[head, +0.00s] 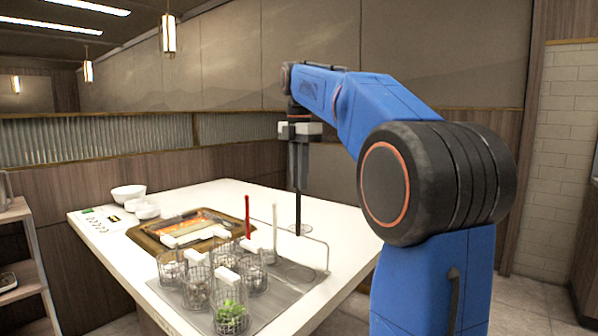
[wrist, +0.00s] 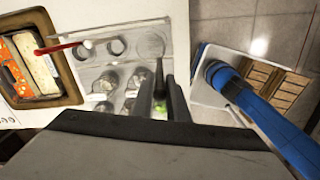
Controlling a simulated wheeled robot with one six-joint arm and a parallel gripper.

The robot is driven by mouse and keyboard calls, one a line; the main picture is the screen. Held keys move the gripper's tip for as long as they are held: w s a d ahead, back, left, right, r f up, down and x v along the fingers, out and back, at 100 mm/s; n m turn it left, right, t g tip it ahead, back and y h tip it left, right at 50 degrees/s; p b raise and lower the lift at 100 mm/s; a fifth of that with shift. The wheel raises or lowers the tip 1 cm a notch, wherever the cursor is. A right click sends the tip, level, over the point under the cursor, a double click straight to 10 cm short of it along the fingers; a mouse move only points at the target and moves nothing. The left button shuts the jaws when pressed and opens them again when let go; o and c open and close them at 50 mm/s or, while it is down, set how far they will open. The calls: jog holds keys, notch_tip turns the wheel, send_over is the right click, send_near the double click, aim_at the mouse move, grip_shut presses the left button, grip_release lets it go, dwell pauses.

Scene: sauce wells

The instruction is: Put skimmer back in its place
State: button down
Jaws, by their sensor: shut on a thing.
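My gripper (head: 299,186) points down over the far right part of the white counter. It is shut on the dark upright handle of the skimmer (head: 298,212). A pale round shape at the handle's foot looks like the skimmer's head, low over the counter; I cannot tell if it touches. In the wrist view the gripper (wrist: 162,100) has the dark handle (wrist: 159,75) between its fingers. A grey metal tray (head: 262,312) with round wells and wire baskets (head: 196,288) stands nearer the front. The fingers and wrist body hide part of it in the wrist view.
A red-handled tool (head: 247,215) and a white-handled tool (head: 275,222) stand upright by the tray. A brown-rimmed pan (head: 146,237) holds orange food. White bowls (head: 128,194) sit at the back left. A thin wire rail (head: 327,256) rises at the tray's right. The counter's far side is clear.

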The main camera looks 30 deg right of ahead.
notch_tip(320, 180, down, 14)
dwell(1.7)
jog(key=shift+f, duration=0.3)
dwell(0.8)
jog(key=c, duration=0.8)
grip_release()
jog(key=shift+c, duration=0.2)
jog(key=shift+r, duration=0.15)
jog(key=shift+r, duration=5.35)
jog(key=shift+s, duration=0.1)
